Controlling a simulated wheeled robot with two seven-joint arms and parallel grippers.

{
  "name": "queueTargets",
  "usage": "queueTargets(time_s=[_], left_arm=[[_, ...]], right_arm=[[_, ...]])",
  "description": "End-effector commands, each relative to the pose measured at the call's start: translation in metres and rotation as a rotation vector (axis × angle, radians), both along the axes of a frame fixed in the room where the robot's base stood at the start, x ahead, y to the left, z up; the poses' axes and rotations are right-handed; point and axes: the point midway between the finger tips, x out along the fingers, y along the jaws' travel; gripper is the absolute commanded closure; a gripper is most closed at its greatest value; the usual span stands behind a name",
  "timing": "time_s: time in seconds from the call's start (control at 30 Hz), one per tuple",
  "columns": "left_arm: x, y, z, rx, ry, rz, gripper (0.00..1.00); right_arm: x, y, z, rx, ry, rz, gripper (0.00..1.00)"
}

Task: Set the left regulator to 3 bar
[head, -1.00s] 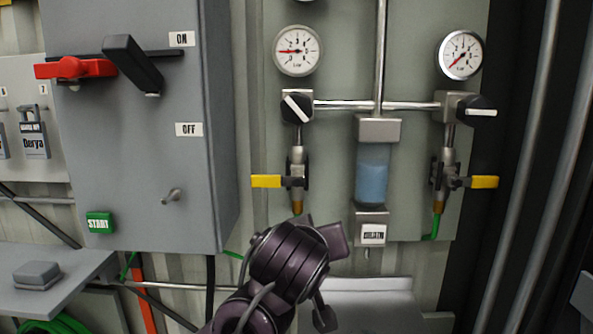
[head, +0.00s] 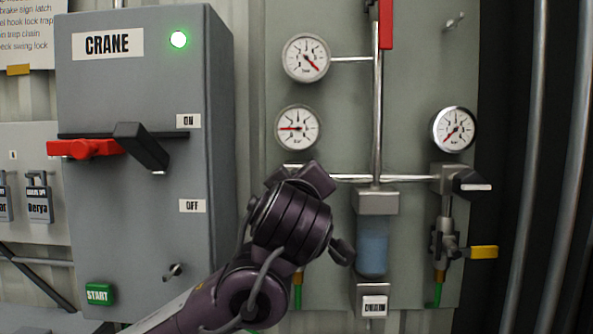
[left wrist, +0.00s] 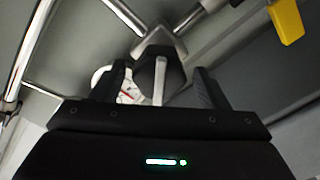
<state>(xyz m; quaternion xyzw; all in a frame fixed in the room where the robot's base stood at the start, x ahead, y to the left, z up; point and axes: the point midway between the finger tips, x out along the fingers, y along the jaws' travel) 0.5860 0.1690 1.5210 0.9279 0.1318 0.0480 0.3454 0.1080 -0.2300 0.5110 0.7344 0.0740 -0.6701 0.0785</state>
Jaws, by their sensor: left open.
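The left regulator's knob is hidden behind my left gripper (head: 312,180) in the head view. In the left wrist view the black knob (left wrist: 160,75) with its pale bar sits between the spread fingers of my left gripper (left wrist: 158,80). The gripper is open; contact with the knob cannot be told. The gauge (head: 297,128) above the left regulator has its red needle pointing left; its numbers are too small to read surely. Part of a gauge face also shows in the left wrist view (left wrist: 130,93). My right gripper is not in view.
The right regulator (head: 470,182) has its own gauge (head: 454,129) and a yellow valve handle (head: 484,252). A filter bowl (head: 372,245) hangs between the regulators. Another gauge (head: 306,58) is above. A grey CRANE box (head: 140,220) with a lit green lamp stands left.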

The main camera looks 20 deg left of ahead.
Motion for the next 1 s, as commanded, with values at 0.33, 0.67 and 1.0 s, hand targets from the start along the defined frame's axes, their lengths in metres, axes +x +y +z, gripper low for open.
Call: queueTargets(time_s=[0.33,0.67,1.0], left_arm=[[0.021,0.006,0.000,0.000,-0.001,-0.002,0.32],[0.020,0.006,0.000,0.000,-0.001,-0.002,0.55],[0.020,0.006,-0.001,0.010,0.003,-0.001,0.76]], right_arm=[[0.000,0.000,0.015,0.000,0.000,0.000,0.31],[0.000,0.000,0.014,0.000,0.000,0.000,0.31],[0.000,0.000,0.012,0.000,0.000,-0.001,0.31]])
